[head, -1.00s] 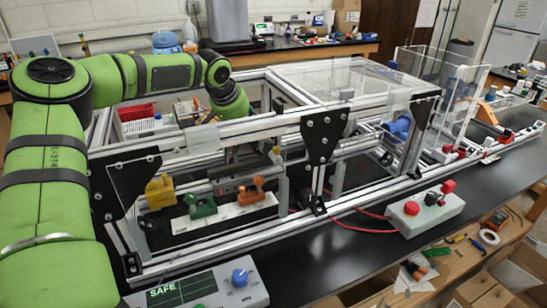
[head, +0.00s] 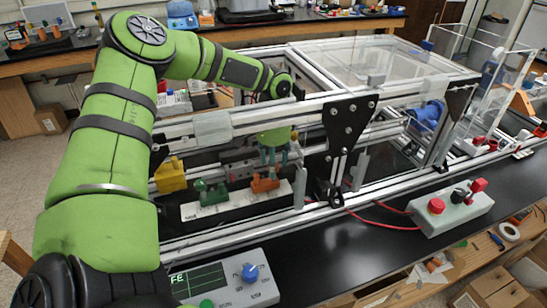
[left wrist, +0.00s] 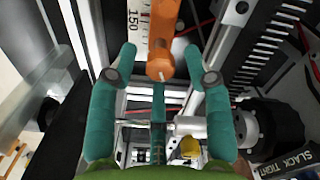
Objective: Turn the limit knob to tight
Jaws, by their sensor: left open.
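A round black knob (left wrist: 270,128) is at the right of the left wrist view, beside a label plate (left wrist: 286,162) reading SLACK and TIGHT. Its pointer setting is not clear. My left gripper (head: 274,158) is inside the aluminium frame, above an orange toggle clamp (head: 265,183). In the left wrist view its teal fingers (left wrist: 161,74) are spread, with the orange clamp (left wrist: 162,50) showing between and beyond them. The fingers are apart from the black knob, which lies to their right. I cannot pick the knob out in the head view. My right gripper is not in view.
Frame rails (head: 235,125) and a black plate (head: 349,120) surround the gripper. Green (head: 212,193) and yellow (head: 170,175) clamps stand left of the orange one. A box with a blue knob (head: 249,272) and a red-button box (head: 437,206) sit outside on the black bench.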

